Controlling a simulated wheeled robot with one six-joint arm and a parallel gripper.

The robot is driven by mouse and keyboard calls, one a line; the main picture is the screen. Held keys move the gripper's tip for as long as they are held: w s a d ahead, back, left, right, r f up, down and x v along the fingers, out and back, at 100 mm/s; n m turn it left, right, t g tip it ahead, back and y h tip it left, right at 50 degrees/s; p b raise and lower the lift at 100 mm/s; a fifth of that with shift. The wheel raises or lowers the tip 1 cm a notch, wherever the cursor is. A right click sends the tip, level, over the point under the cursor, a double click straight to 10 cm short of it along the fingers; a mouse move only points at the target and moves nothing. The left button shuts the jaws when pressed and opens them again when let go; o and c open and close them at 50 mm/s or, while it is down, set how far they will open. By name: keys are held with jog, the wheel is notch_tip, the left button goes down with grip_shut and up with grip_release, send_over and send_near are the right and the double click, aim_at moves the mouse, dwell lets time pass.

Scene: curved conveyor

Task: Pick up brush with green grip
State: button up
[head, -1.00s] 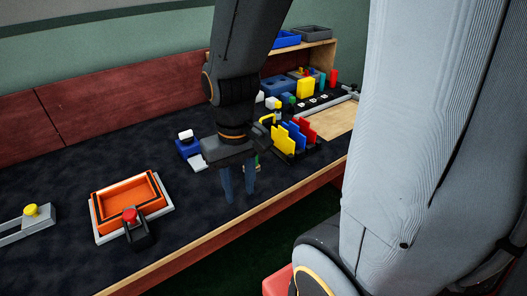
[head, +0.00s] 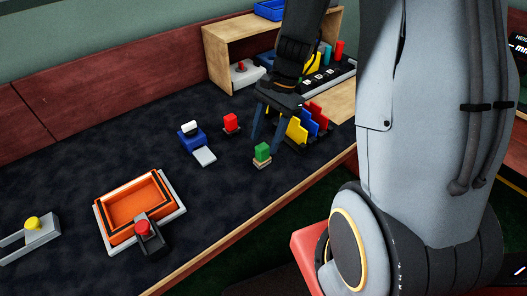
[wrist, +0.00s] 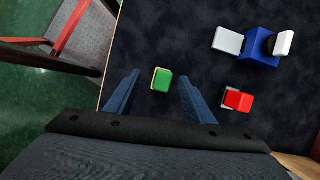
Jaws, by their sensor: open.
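The brush with the green grip (head: 262,150) stands upright on the dark mat near the table's front edge, green block on top and a pale tan base below. In the wrist view the green grip (wrist: 163,80) shows from above, between the lines of my two fingers. My gripper (head: 265,138) is open and empty, its blue fingers pointing down just behind the brush in the head view. The wrist view also shows my open gripper (wrist: 159,78) with a gap on both sides of the brush; I cannot tell the height difference.
A red-topped block (head: 231,122) and a blue block with white parts (head: 192,138) stand left of the brush. A rack of yellow, blue and red plates (head: 306,125) is close on the right. An orange tray (head: 178,207) lies front left. The mat between is clear.

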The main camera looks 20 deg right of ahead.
aim_at(257, 160)
jog(key=shift+w+d+f+m, duration=0.15)
jog(key=shift+w+f+m, duration=0.15)
jog(key=shift+w+m, duration=0.25)
jog(key=shift+f+y, duration=0.3)
jog(key=shift+f, duration=0.05)
jog(key=shift+p+x, duration=0.8)
jog(key=shift+x, duration=2.8)
jog(key=c, duration=1.1)
jog(key=shift+c, duration=0.2)
jog(key=shift+r, duration=0.1)
notch_tip(257, 160, up, 10)
jog(key=shift+f+b, duration=0.1)
jog(key=shift+b, duration=0.3)
